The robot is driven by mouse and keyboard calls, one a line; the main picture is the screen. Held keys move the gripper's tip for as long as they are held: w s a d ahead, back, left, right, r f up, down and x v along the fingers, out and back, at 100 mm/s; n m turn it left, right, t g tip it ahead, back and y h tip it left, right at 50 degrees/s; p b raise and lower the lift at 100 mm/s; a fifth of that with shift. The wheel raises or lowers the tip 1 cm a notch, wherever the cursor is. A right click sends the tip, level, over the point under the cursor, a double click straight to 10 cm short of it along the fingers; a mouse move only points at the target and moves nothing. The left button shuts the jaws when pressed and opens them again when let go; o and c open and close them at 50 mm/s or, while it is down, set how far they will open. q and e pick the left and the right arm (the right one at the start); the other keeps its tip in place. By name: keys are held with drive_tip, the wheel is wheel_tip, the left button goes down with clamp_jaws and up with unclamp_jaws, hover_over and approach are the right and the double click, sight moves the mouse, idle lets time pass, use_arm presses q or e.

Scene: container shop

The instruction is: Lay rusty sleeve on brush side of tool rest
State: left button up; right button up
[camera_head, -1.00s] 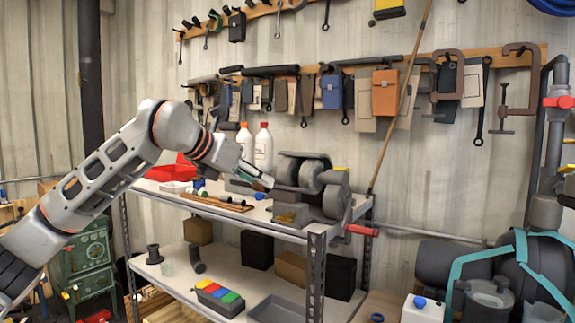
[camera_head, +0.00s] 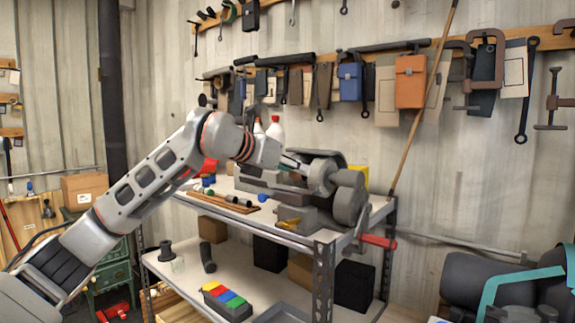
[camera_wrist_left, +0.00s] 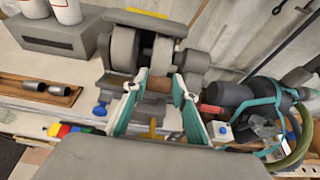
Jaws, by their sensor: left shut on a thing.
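The bench grinder (camera_head: 348,197) stands on the top shelf, with two round wheels side by side; it also shows in the wrist view (camera_wrist_left: 124,50). My left gripper (camera_wrist_left: 160,84) is at the grinder's front, its teal fingers shut on the brown rusty sleeve (camera_wrist_left: 157,84). The sleeve lies crosswise between the fingertips, just in front of the wheels. In the head view my left gripper (camera_head: 296,164) reaches the grinder from the left, and the sleeve cannot be made out. The tool rest is largely hidden by the fingers, and I cannot tell whether the sleeve touches it. My right gripper is not in view.
A wooden tray (camera_head: 217,201) with dark sleeves lies left of the grinder. White bottles (camera_head: 275,129) stand behind my wrist. A red handle (camera_head: 379,241) sticks out at the shelf's right end. The lower shelf holds a colored-block box (camera_head: 226,301) and dark boxes.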

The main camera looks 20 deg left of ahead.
sight(302, 191)
use_arm(q)
drive_tip(key=shift+x, duration=0.9)
drive_tip(key=shift+w+d+f+b, duration=0.2)
drive_tip(key=shift+w+f+b, duration=0.2)
drive_tip(key=shift+f, duration=0.4)
drive_tip(key=shift+w+d+f+b, duration=0.2)
drive_tip(key=shift+w+f, duration=0.25)
drive_tip(key=shift+f, duration=0.35)
drive_tip(key=o, duration=1.3)
drive_tip(key=shift+a, duration=0.1)
drive_tip(key=v, duration=1.2)
